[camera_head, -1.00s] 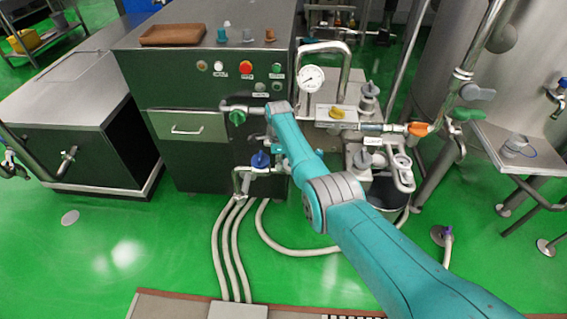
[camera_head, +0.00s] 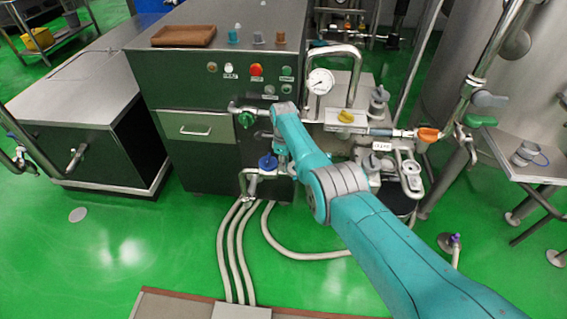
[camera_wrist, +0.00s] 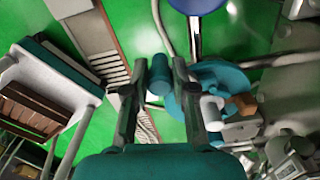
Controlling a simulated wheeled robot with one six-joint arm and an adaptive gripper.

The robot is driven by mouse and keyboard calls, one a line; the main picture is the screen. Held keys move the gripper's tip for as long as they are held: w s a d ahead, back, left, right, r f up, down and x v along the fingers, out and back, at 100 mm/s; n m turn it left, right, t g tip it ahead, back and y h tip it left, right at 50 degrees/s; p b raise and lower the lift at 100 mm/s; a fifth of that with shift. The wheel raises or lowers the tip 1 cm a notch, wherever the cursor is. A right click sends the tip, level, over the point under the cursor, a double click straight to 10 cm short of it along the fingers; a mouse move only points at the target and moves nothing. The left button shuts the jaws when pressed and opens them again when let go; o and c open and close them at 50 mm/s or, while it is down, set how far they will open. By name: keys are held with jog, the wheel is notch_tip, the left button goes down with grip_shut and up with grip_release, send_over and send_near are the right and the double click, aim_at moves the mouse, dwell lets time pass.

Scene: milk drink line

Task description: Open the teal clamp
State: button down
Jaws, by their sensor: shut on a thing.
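In the wrist view, a short teal cylinder (camera_wrist: 159,76), which looks like the handle of the teal clamp, sits between the two dark fingers of my gripper (camera_wrist: 154,84). The gripper is shut on it. The rest of the clamp cannot be made out clearly. In the head view, my arm reaches to the front of the dark machine cabinet (camera_head: 232,150), and its own links hide the gripper and the clamp.
A green valve knob (camera_head: 246,119) and a blue valve knob (camera_head: 268,162) are close to my wrist. A pressure gauge (camera_head: 320,81) and an orange-handled valve (camera_head: 428,134) stand to the right. Hoses (camera_head: 228,250) run over the open green floor.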

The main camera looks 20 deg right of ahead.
jog(key=c, duration=0.9)
grip_release()
jog(key=shift+c, duration=0.2)
jog(key=shift+r, duration=0.1)
notch_tip(320, 180, up, 12)
jog(key=shift+s+f, duration=0.1)
jog(key=shift+f, duration=0.1)
